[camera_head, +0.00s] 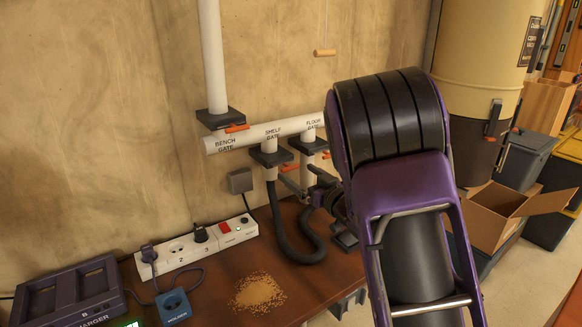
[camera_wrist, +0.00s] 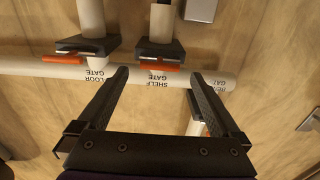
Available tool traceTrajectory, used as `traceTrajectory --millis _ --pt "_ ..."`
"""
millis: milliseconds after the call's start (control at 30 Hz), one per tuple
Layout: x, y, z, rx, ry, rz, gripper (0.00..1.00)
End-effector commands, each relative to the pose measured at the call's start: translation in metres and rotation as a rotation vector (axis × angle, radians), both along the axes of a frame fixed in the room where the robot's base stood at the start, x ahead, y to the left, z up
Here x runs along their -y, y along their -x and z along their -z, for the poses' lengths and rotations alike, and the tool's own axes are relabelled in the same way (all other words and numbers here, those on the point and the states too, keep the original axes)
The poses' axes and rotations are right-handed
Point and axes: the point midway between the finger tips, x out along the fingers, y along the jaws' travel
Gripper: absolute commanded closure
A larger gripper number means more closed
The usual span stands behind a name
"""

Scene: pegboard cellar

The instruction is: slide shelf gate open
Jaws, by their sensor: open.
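The shelf gate is a dark block (camera_head: 269,155) under the white pipe, below its "SHELF GATE" label, with a grey hose below. In the wrist view, upside down, the shelf gate block (camera_wrist: 160,49) has an orange handle (camera_wrist: 160,67). My gripper (camera_wrist: 159,78) is open, its two fingers apart on either side of the "SHELF GATE" label, with nothing between them that I can see held. Contact with the handle cannot be told. In the head view my arm hides part of the gripper.
The floor gate (camera_wrist: 87,46) and its orange handle (camera_wrist: 63,59) sit close beside. The bench gate (camera_head: 220,118) is at the left. Below are a bench (camera_head: 215,287) with a sawdust pile (camera_head: 257,291), a power strip (camera_head: 190,249) and a charger (camera_head: 68,292).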

Motion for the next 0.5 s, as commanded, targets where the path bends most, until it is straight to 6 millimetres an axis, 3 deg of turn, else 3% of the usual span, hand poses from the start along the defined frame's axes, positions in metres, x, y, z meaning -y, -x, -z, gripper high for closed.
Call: traceTrajectory --millis 200,500 --pt "-0.019 -0.028 0.0 -0.001 0.003 -0.001 0.0" --pt "-0.025 -0.038 0.0 0.001 0.001 0.001 0.0"
